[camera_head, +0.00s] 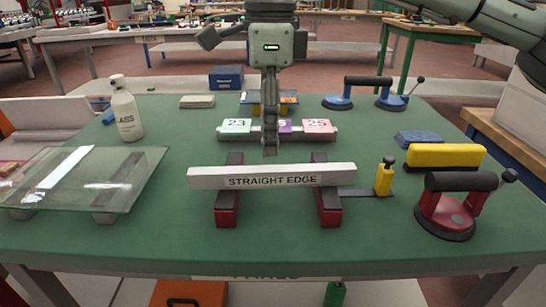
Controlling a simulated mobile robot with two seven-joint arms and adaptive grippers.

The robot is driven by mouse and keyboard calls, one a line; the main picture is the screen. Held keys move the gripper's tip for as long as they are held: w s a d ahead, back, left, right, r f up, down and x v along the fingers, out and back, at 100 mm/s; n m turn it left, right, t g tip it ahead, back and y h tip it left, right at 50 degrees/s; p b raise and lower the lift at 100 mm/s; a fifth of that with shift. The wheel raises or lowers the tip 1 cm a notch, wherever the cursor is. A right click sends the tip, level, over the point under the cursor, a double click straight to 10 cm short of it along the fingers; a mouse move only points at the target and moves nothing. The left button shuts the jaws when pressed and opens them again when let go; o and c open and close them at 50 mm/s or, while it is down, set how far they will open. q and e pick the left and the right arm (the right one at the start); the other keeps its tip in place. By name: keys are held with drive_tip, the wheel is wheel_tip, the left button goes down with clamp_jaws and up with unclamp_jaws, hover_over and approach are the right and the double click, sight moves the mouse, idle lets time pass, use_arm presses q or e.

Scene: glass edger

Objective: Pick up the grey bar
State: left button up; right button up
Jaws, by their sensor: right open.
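A long pale grey bar (300,176) marked STRAIGHT EDGE lies level across two dark blocks with red ends, the left block (228,202) and the right block (328,205). My right gripper (270,152) points straight down, its fingertips just behind and above the middle of the bar in the picture. It is seen edge-on, open and empty, and appears apart from the bar. Behind it, a grey rack (240,137) holds coloured number tags, partly hidden by my gripper. My left gripper is not in view.
A glass sheet (110,180) lies on supports at left, near a white spray bottle (125,110). A red suction lifter (447,210), a yellow block (445,156) and a small yellow-handled tool (384,178) stand at right. The green table's (290,245) front strip is clear.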

sight(273, 168)
drive_tip(key=shift+d+f, duration=0.25)
drive_tip(key=shift+f, duration=0.1)
drive_tip(key=f, duration=0.6)
drive_tip(key=shift+s+f+p, duration=0.1)
drive_tip(key=shift+s+p, duration=0.1)
drive_tip(key=shift+p, duration=0.2)
drive_tip(key=shift+f, duration=0.2)
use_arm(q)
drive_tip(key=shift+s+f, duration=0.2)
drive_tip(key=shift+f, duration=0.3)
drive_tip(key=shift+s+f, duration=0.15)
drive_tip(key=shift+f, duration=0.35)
use_arm(e)
clamp_jaws()
